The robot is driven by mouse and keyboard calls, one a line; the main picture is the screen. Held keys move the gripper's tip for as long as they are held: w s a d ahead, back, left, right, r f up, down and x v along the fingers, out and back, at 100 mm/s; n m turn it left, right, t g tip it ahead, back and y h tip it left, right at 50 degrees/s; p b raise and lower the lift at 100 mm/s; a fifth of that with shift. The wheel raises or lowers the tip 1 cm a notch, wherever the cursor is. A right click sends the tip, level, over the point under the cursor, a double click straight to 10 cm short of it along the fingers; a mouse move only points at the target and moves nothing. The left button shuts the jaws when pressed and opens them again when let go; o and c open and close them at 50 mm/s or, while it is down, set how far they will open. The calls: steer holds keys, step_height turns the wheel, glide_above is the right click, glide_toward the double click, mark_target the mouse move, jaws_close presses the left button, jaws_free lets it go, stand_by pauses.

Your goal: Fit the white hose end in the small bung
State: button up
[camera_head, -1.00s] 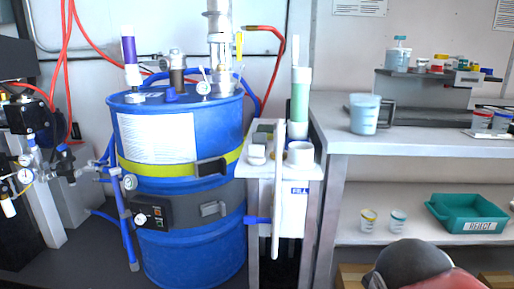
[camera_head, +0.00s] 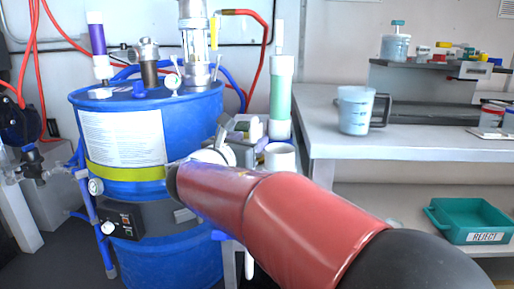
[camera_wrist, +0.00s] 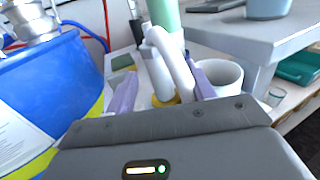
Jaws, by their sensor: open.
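My gripper (camera_wrist: 160,78) is open in the wrist view, its two pale purple fingers on either side of a white bent hose (camera_wrist: 178,62). The fingers do not visibly close on it. In the head view my gripper (camera_head: 222,140) is over the small stand beside the drum, mostly hidden by my red arm. The lower tip of a white tube (camera_head: 249,264) shows below my arm. I cannot tell which is the small bung.
On the stand are a white cup (camera_head: 280,160) and a tall green-and-white tube (camera_head: 281,95). A purple-and-white tube (camera_head: 98,45) and a clear cylinder (camera_head: 195,40) rise from the lid. The grey bench (camera_head: 420,145) with a jug (camera_head: 356,110) borders the right.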

mark_target(253, 134)
steer(key=x, duration=0.5)
steer(key=shift+w+a+r+p, duration=0.1)
steer(key=shift+a+r+p, duration=0.1)
steer(key=shift+p, duration=0.15)
jaws_close()
